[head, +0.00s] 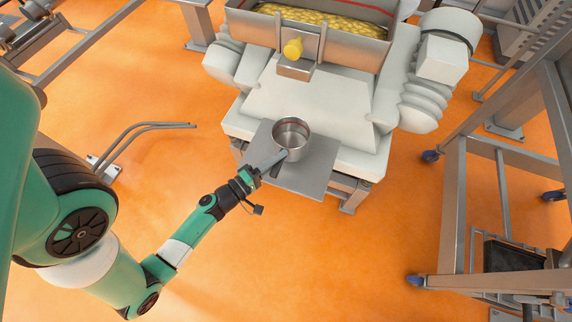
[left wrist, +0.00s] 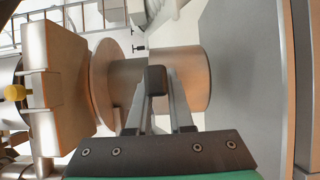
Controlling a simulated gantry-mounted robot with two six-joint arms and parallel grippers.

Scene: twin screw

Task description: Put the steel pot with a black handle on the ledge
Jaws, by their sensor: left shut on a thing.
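The steel pot (head: 291,140) is a round, open metal pot with a red line around its inside. It is upright over the grey metal ledge (head: 318,172) in front of the white machine. I cannot tell whether its base touches the ledge. My left gripper (head: 268,164) reaches in from the lower left and is shut on the pot's handle. In the left wrist view the pot (left wrist: 187,75) lies sideways in the picture, with the dark handle end (left wrist: 155,78) between my fingers. The ledge (left wrist: 245,80) shows to its right. My right gripper is not in view.
A yellow nozzle (head: 293,49) sticks out of the machine above a small metal block, behind the pot. A hopper (head: 330,35) of yellow pieces is above it. A metal rack (head: 455,215) stands at the right. The orange floor in front is clear.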

